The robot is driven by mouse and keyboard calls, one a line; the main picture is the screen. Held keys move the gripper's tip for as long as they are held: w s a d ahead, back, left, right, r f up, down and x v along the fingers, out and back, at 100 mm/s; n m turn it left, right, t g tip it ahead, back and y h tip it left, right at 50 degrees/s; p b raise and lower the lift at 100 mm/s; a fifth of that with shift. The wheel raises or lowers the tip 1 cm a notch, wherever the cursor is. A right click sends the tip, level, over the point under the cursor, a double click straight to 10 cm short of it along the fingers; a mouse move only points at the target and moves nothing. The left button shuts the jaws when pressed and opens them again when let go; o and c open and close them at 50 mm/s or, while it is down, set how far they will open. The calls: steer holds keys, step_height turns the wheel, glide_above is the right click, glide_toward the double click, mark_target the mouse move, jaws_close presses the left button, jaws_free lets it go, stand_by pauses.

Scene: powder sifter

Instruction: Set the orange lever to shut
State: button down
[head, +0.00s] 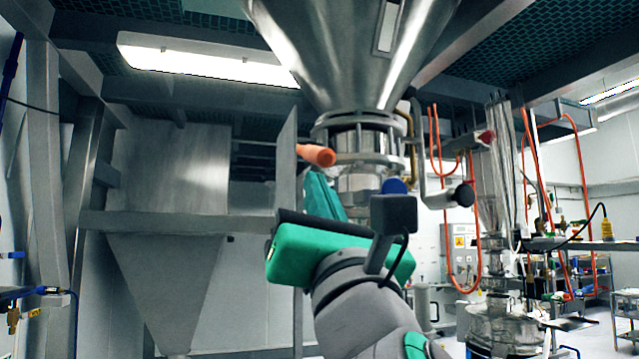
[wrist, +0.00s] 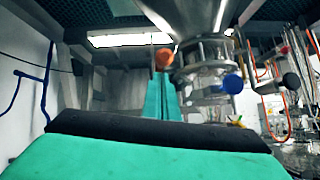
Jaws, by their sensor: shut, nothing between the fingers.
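The orange lever (head: 316,155) is a rounded orange handle at the left side of the metal valve collar (head: 362,140) under the big hopper. Its end points toward the camera. It also shows in the wrist view (wrist: 164,57), just beyond the fingertips. My gripper (head: 319,182) is shut and empty, with its green fingers pointing up just below the lever. In the wrist view the fingers (wrist: 160,82) reach up close under the orange end. I cannot tell whether they touch it. The lever's far end at the collar is partly hidden.
The steel hopper (head: 352,45) hangs above the collar. A blue knob (head: 395,186) and a black knob (head: 463,195) sit to the right of the lever. A flat metal plate (head: 286,165) stands close on the left. Orange hoses (head: 440,150) hang farther right.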

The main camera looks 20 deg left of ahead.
steer(key=w+a+f+v, duration=0.1)
steer(key=v, duration=1)
steer(key=w+d+f+m+t+h, duration=0.1)
steer(key=w+d+f+m+h, duration=0.35)
steer(key=f+m, duration=0.55)
steer(key=w+d+f+m+t+h, duration=0.25)
steer(key=w+d+f+m, duration=0.35)
steer(key=f+m, duration=0.35)
step_height(320, 180, down, 25)
steer(key=d+m+g+h, duration=0.1)
steer(key=m+g+h, duration=0.35)
steer(key=m, duration=0.75)
steer(key=s+a+f+m+g+h, duration=0.1)
steer(key=s+f+m+h, duration=0.15)
steer(key=s+f, duration=0.55)
steer(key=s+f+m+g+h, duration=0.1)
steer(key=s+f+m, duration=0.3)
steer(key=f, duration=0.9)
steer(key=s+f+g+y, duration=0.1)
steer(key=s+f, duration=0.4)
steer(key=s, duration=0.6)
steer(key=s+f+m+g, duration=0.1)
steer(key=s+f, duration=0.4)
steer(key=s, duration=0.6)
steer(key=shift+a+m+g+y, duration=0.3)
steer(key=shift+g+y, duration=0.1)
steer(key=shift+g, duration=0.5)
steer(key=shift+s, duration=0.15)
